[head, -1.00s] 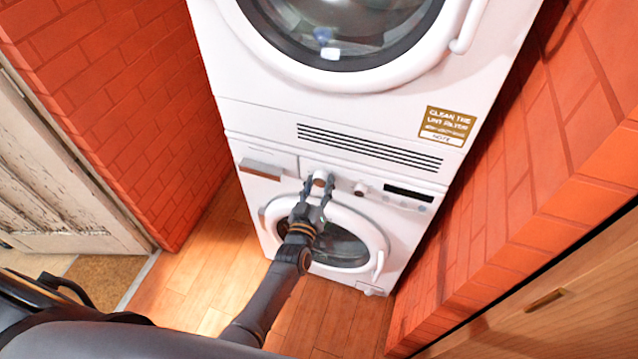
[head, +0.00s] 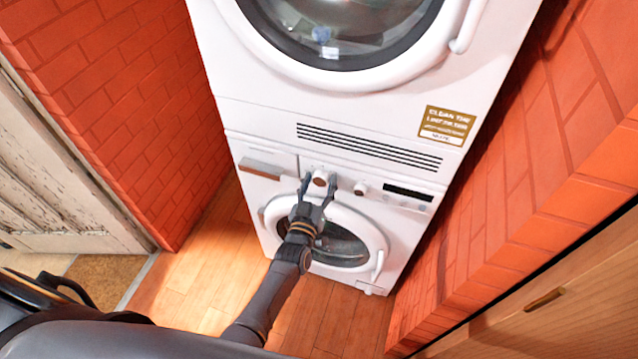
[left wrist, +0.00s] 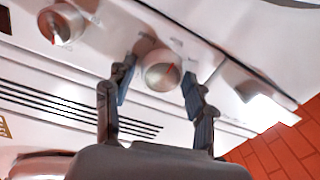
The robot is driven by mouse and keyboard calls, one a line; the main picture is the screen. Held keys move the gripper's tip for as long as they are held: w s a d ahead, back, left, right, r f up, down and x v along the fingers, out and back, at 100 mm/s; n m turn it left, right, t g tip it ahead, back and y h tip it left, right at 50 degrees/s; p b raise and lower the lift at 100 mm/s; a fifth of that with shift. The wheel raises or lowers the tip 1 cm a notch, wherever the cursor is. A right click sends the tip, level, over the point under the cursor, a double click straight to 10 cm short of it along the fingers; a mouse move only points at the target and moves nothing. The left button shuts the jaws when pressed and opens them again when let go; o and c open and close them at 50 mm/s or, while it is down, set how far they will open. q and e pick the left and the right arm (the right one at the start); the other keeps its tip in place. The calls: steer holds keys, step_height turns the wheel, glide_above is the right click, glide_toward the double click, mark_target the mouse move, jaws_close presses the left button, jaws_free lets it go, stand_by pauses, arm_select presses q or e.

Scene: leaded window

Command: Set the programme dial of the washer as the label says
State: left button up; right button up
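The washer (head: 272,215) is the lower white machine of a stack, with a round door and a control strip along its top. A round silver-white dial (head: 320,178) sits on the strip; it also shows in the left wrist view (left wrist: 158,74), its red mark pointing to the upper right there. A second knob (head: 361,188) sits to its right, and in the left wrist view (left wrist: 62,24) it is at the upper left. My left gripper (head: 319,184) is open, its fingers on either side of the first dial, with small gaps visible. My right gripper is out of view.
A dryer (head: 240,110) stands above the washer and bears a brown label (head: 447,125) about cleaning the lint filter. A dark display (head: 408,192) is right of the knobs. Brick walls (head: 110,90) flank the stack. Wooden floor (head: 195,270) is clear in front.

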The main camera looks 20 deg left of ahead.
arm_select(q)
steer(key=shift+f, duration=0.1)
steer(key=shift+s, duration=0.35)
steer(key=s, duration=1.1)
steer(key=shift+s+d, duration=0.2)
steer(key=shift+d, duration=0.05)
